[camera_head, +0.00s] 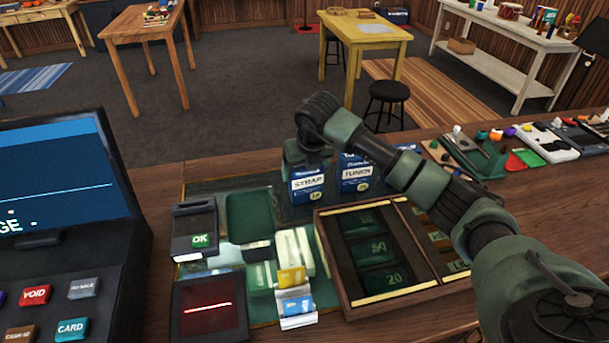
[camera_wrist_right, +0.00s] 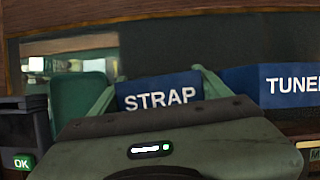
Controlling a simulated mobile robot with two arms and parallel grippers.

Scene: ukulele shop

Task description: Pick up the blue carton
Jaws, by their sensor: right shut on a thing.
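A blue carton labelled STRAP (camera_head: 308,186) stands upright on the counter, with white lower down its front. My right gripper (camera_head: 304,160) reaches down over its top. In the right wrist view the same STRAP carton (camera_wrist_right: 160,93) sits between the two green fingers, which are shut on it. A second blue carton, labelled TUNER (camera_head: 356,176), stands just to its right, partly behind my right arm; it also shows in the right wrist view (camera_wrist_right: 285,84). I cannot tell whether the STRAP carton is clear of the counter. My left gripper is not in view.
A wooden cash tray (camera_head: 328,262) lies in front of the cartons. A card reader (camera_head: 195,232), a green tray (camera_head: 249,216) and a dark scanner (camera_head: 209,308) are to the left, beside the register (camera_head: 60,190). Small items crowd the counter at right. A yellow table (camera_head: 366,30) stands beyond.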

